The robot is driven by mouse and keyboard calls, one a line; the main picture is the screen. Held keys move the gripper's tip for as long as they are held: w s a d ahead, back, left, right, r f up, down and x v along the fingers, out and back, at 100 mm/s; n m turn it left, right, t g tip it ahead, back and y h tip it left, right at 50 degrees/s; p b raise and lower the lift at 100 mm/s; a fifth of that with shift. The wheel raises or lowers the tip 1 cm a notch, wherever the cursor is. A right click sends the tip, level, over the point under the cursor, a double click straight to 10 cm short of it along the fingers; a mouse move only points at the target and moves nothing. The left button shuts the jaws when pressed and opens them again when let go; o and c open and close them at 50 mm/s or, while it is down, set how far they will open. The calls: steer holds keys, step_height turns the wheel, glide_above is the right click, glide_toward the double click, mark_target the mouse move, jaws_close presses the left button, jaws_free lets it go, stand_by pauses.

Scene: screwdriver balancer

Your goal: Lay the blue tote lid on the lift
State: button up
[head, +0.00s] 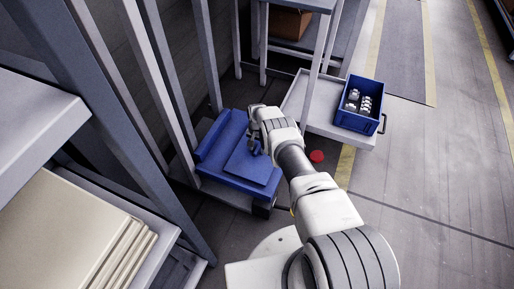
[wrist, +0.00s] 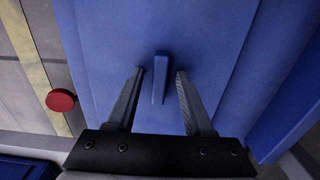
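The blue tote lid (head: 252,167) is a flat blue panel lying on the blue lift (head: 207,143), left of my arm in the head view. In the wrist view the lid (wrist: 110,40) fills the middle, with a small upright blue handle (wrist: 160,78) on it. My gripper (head: 254,148) is at the lid in the head view. In the wrist view my gripper (wrist: 160,73) is open, with one finger on each side of the handle and a visible gap to both. The lid's part under my wrist is hidden.
A grey cart (head: 300,100) beyond my arm carries a blue tote (head: 358,121) with several metal parts. A red round button (head: 317,156) is near the lift. Grey rack posts (head: 160,90) stand close on the left. Open floor (head: 440,160) lies to the right.

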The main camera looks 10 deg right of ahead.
steer(key=shift+r, duration=0.15)
step_height(320, 180, up, 12)
steer(key=p, duration=0.6)
step_height(320, 180, up, 23)
steer(key=n+t, duration=0.1)
glide_above(257, 149)
steer(key=w, duration=0.3)
steer(key=s+r+n+t, duration=0.1)
steer(key=s+r, duration=0.2)
steer(key=r, duration=0.7)
steer(key=s+r+n+t, duration=0.1)
steer(key=s+r, duration=0.2)
steer(key=r, duration=0.7)
steer(key=s+r+n+t, duration=0.1)
steer(key=s+r+n, duration=0.1)
steer(key=s+r, duration=1.35)
steer(key=s+f+n+t, duration=0.1)
steer(key=s, duration=1.8)
steer(key=shift+s+d+f+n+t, duration=0.15)
steer(key=shift+s+f+n+t, duration=0.15)
steer(key=shift+s+f+n, duration=0.1)
